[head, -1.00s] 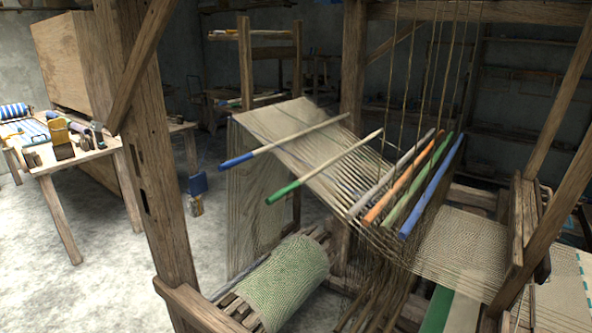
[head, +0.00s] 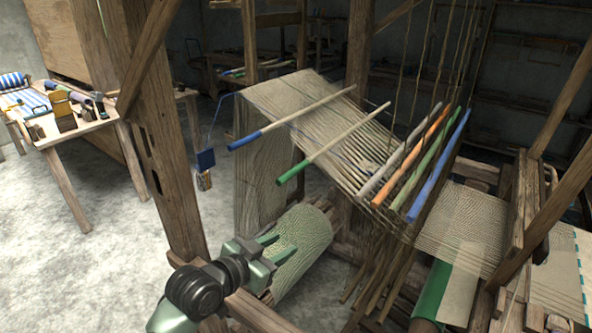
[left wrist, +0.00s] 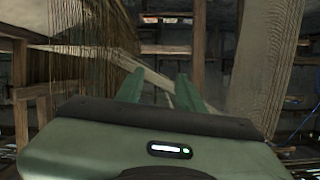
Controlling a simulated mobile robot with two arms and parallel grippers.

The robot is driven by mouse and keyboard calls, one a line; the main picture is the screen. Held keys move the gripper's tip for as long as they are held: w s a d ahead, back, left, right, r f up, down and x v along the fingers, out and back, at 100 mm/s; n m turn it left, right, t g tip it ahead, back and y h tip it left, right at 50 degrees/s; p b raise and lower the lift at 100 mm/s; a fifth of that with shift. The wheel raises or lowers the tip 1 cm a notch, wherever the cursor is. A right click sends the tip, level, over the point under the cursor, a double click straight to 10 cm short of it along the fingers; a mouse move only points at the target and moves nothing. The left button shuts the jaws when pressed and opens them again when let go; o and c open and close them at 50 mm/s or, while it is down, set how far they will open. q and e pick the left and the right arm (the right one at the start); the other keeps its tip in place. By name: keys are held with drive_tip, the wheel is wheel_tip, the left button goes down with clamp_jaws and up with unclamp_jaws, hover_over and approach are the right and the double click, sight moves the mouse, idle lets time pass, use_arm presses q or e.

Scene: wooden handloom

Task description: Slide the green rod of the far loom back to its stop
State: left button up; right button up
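On the loom in the middle of the head view, a pale rod with a green end (head: 290,172) lies across the slanted warp (head: 300,98). Its green end sticks out past the warp's left edge. A similar rod with a blue end (head: 246,139) lies farther up the warp. Another green rod (head: 424,172) is among the rods under the hanging cords. My left gripper (head: 288,243) is open and empty, in front of the cloth roll and below the green-ended rod, apart from it. Its two green fingers (left wrist: 160,76) also stand apart in the left wrist view. My right gripper is out of view.
A wooden post (head: 165,150) stands left of my left gripper. A cloth roll (head: 303,240) lies close beyond its fingers. Orange (head: 424,141) and blue (head: 440,165) rods flank the second green rod. A cluttered table (head: 75,130) stands at the left, with bare floor between.

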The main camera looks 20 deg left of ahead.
sight(276, 181)
use_arm(q)
drive_tip(key=w+a+r+t, duration=0.1)
drive_tip(key=w+r, duration=0.1)
drive_tip(key=r, duration=0.2)
drive_tip(key=w+r+t+h, duration=0.1)
drive_tip(key=w+r, duration=0.1)
drive_tip(key=r, duration=0.2)
drive_tip(key=w+a+r+t, duration=0.1)
drive_tip(key=w+r, duration=0.2)
drive_tip(key=r, duration=0.1)
drive_tip(key=shift+w+a+m+t, duration=0.1)
drive_tip(key=shift+a+m+t, duration=0.2)
drive_tip(key=p+x, duration=0.2)
drive_tip(key=x, duration=0.5)
drive_tip(key=shift+d+f, duration=0.1)
clamp_jaws()
